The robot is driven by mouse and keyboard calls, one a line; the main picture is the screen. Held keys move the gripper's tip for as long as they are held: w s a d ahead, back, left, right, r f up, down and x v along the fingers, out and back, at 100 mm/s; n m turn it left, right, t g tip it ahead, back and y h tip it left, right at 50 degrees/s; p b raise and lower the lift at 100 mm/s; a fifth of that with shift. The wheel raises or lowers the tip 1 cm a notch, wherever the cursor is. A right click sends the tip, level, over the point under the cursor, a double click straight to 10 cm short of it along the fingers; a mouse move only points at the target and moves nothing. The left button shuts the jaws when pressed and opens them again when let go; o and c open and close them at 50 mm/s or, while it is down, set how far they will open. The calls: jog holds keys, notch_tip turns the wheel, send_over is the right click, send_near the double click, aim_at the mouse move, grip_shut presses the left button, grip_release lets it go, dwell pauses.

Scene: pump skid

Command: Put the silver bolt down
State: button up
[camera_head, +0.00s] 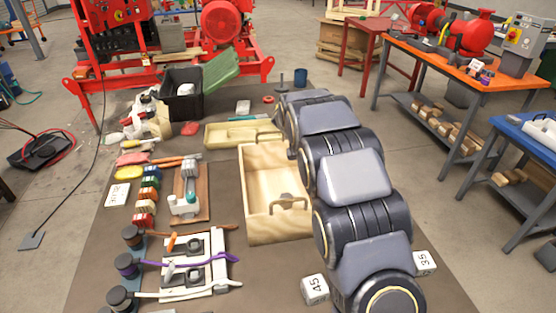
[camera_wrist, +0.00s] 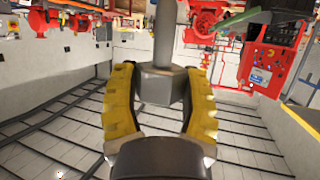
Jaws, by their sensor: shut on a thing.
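The silver bolt (camera_wrist: 162,85) shows in the wrist view, with its hexagonal head between my fingers and its round shank running up out of the frame. My gripper (camera_wrist: 160,95) has yellow-padded fingers shut on the head from both sides. In the head view my dark arm stretches away over the right side of the mat, and it hides most of my gripper. A small grey upright piece shows just past the arm's far end; I cannot tell whether it is the bolt.
An open wooden box (camera_head: 262,233) stands left of my arm, with a shallow pale tray (camera_head: 222,135) behind it. A black bin (camera_head: 183,105) and a blue cup (camera_head: 300,78) stand farther back. Numbered white blocks (camera_head: 315,289) lie beside my arm. Bare mat (camera_head: 225,185) shows left of the box.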

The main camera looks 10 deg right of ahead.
jog(key=w+f+m+h, duration=0.2)
jog(key=w+f, duration=0.2)
jog(key=f, duration=0.4)
jog(key=m+g+h, duration=0.1)
jog(key=g, duration=0.1)
send_over(283, 185)
notch_tip(283, 185, down, 11)
jog(key=shift+h, duration=0.3)
jog(key=shift+f, duration=2.75)
jog(key=shift+f, duration=0.2)
jog(key=o, duration=1.1)
jog(key=shift+c, duration=0.2)
